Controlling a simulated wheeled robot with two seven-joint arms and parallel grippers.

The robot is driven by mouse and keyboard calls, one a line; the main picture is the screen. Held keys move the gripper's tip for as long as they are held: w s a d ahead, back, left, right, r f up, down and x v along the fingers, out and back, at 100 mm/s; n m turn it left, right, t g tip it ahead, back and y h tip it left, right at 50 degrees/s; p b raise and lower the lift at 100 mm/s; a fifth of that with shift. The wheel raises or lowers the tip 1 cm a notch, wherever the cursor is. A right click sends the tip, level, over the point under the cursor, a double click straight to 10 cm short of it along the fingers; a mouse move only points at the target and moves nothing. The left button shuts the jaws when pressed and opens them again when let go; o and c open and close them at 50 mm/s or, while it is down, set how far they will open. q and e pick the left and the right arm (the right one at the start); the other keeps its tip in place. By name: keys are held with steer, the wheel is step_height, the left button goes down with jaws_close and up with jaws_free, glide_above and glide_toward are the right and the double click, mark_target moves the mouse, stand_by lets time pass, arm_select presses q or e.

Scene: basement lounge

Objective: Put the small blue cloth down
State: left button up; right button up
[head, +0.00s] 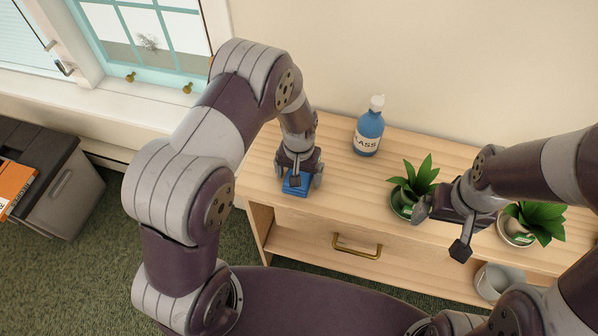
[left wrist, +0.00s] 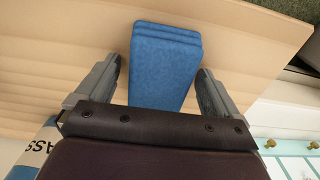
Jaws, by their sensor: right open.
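The small blue cloth (head: 295,190), a folded stack, lies at the left end of the light wooden cabinet top (head: 338,196). My left gripper (head: 299,181) points down over it and partly hides it in the head view. In the left wrist view the cloth (left wrist: 165,62) sits between the two fingers, with a narrow gap on each side, so the gripper looks open around it. My right gripper (head: 441,228) is open and empty, over the cabinet's front edge by a potted plant.
A blue bottle with a white cap (head: 369,128) stands behind and right of the cloth. Two potted plants (head: 413,183) (head: 533,221) stand further right, near my right arm. A pale bowl (head: 494,283) is on the lower shelf. The top between cloth and bottle is clear.

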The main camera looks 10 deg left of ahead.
arm_select(q)
steer(key=shift+r, duration=0.1)
step_height(320, 180, up, 12)
steer(key=r, duration=0.1)
steer(key=s+a+r, duration=0.2)
steer(key=s+a, duration=0.1)
steer(key=s, duration=0.3)
steer(key=s+a+r+t, duration=0.1)
steer(key=s+a+r, duration=0.1)
steer(key=s, duration=0.5)
steer(key=shift+s+a+b, duration=0.3)
steer(key=shift+a+b, duration=0.05)
steer(key=shift+a, duration=0.05)
steer(key=shift+r, duration=0.1)
